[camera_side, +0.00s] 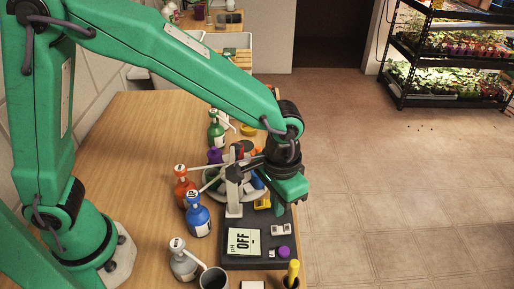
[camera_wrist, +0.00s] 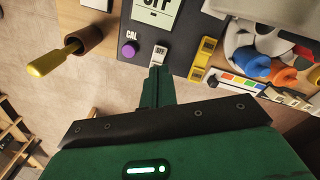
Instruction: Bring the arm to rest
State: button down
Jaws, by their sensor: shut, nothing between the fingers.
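My green arm reaches over the wooden bench in the side view, and my gripper (camera_side: 279,208) points down above the dark control panel (camera_side: 268,262). In the wrist view my gripper (camera_wrist: 157,70) has its fingers together, with nothing between them. The fingertips appear just beside a white rocker switch (camera_wrist: 159,54) marked OFF; whether they touch it I cannot tell. The same white switch (camera_side: 281,230) shows in the side view. The panel's display (camera_side: 243,241) reads OFF. A purple CAL button (camera_wrist: 130,49) and a yellow switch (camera_wrist: 204,57) flank the white switch.
Orange (camera_side: 185,188), blue (camera_side: 198,216), green (camera_side: 216,131) and grey (camera_side: 184,261) bottles stand on the bench. A yellow-handled tool (camera_wrist: 54,60) sits in a brown holder (camera_wrist: 87,38). A plant rack (camera_side: 450,60) stands far right; the floor (camera_side: 400,190) is clear.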

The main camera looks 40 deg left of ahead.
jog(key=shift+r, duration=0.4)
jog(key=shift+a+r, duration=0.1)
jog(key=s+a+r+n+t, duration=0.1)
jog(key=s+a+r, duration=0.4)
jog(key=a, duration=0.7)
jog(key=s+a+r+n+t, duration=0.2)
jog(key=s+a+r+t, duration=0.2)
jog(key=a+r, duration=0.3)
jog(key=shift+s+a+r+t, duration=0.35)
jog(key=shift+s+a, duration=0.3)
jog(key=shift+a, duration=1.85)
